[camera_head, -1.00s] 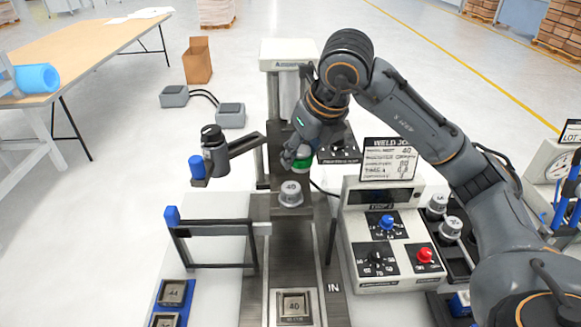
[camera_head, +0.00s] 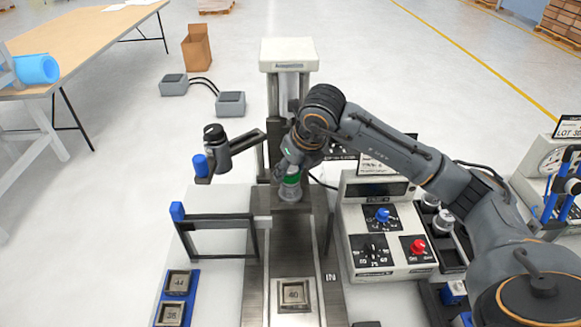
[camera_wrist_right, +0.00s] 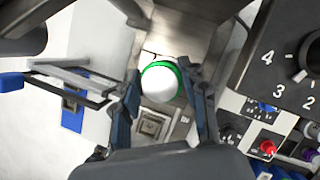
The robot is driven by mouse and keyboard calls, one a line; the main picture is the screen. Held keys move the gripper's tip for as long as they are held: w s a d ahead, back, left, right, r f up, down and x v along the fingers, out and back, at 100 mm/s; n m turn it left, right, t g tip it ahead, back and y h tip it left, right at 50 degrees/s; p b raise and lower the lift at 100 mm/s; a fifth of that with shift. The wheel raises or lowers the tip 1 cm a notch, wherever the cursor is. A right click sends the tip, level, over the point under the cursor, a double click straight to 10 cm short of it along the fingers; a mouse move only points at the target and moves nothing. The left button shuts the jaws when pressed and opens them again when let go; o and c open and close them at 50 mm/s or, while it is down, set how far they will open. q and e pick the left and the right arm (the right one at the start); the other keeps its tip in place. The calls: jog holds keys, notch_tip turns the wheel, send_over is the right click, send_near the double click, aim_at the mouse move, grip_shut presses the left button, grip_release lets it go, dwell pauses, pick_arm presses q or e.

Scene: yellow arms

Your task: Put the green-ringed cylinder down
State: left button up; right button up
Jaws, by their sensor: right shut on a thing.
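My right gripper (camera_head: 288,172) is shut on the green-ringed cylinder (camera_head: 291,181), above the steel bed of the welding station. In the right wrist view the cylinder shows its white round top and green ring (camera_wrist_right: 160,80) between the two dark fingers. A silver round piece (camera_head: 290,195) sits on the raised block directly below the cylinder. In the head view the cylinder appears to meet this piece, but I cannot tell whether they touch. The gripper hides part of the cylinder. My left gripper is not in view.
A control box (camera_head: 383,236) with blue, black and red knobs stands close on the right. A blue-ended lever frame (camera_head: 215,222) and a black canister on an arm (camera_head: 215,150) are on the left. A square plate (camera_head: 294,294) lies on the front bed.

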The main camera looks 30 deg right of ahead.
jog(key=shift+f, duration=0.15)
jog(key=o, duration=1.3)
jog(key=shift+c, duration=0.2)
jog(key=shift+r, duration=0.2)
jog(key=shift+r, duration=0.15)
jog(key=b+v, duration=0.2)
jog(key=v, duration=0.9)
jog(key=shift+s+r+b, duration=0.2)
jog(key=shift+r+b, duration=0.15)
